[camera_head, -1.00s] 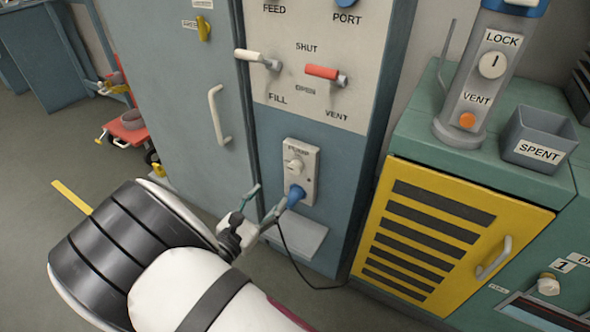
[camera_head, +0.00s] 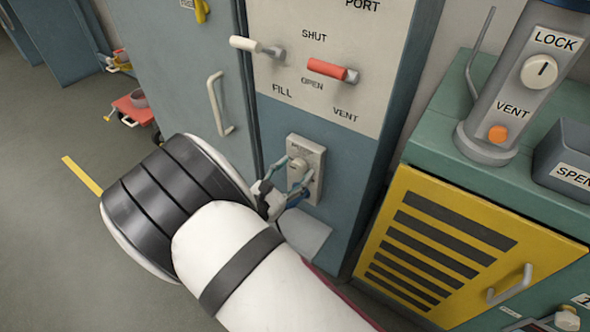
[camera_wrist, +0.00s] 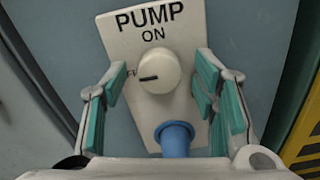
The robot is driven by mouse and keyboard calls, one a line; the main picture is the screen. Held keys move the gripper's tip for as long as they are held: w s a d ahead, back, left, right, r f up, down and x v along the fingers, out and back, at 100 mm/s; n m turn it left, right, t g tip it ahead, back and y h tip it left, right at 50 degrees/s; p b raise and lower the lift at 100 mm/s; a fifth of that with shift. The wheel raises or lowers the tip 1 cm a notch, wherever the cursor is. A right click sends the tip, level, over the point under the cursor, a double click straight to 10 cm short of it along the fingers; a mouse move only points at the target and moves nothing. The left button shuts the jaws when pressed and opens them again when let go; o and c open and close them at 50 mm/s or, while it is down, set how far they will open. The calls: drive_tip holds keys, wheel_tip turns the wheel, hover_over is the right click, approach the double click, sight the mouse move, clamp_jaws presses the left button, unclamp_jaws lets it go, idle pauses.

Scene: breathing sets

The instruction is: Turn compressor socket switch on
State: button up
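The pump socket plate (camera_head: 318,158) is on the blue-grey panel. In the wrist view the plate (camera_wrist: 117,49) reads PUMP and ON, with another label partly hidden at the left. Its round white switch knob (camera_wrist: 158,73) has a dark pointer mark turned to the left, toward that label, not up to ON. A blue plug (camera_wrist: 175,138) sits in the socket below the knob. My gripper (camera_wrist: 160,95) is open, with teal-padded fingers on both sides of the knob and apart from it. In the head view my gripper (camera_head: 290,180) is at the plate, partly covering the plug.
Above are the white FILL lever (camera_head: 246,44) and the red VENT lever (camera_head: 327,68). A cabinet handle (camera_head: 216,104) is to the left. A yellow slatted door (camera_head: 400,190) stands to the right. A small ledge (camera_head: 306,238) is below the socket.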

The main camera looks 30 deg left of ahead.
drive_tip(key=c, duration=1)
drive_tip(key=shift+m, duration=0.3)
drive_tip(key=m+b, duration=0.2)
drive_tip(key=m, duration=0.2)
drive_tip(key=shift+f, duration=0.15)
drive_tip(key=m+b, duration=0.2)
drive_tip(key=m, duration=0.3)
drive_tip(key=shift+b, duration=0.3)
drive_tip(key=m+b, duration=0.4)
drive_tip(key=m, duration=0.1)
drive_tip(key=shift+s+d+f, duration=0.1)
drive_tip(key=shift+f, duration=0.1)
drive_tip(key=m+b, duration=0.3)
drive_tip(key=shift+r+m+b, duration=0.1)
drive_tip(key=shift+m+b, duration=0.2)
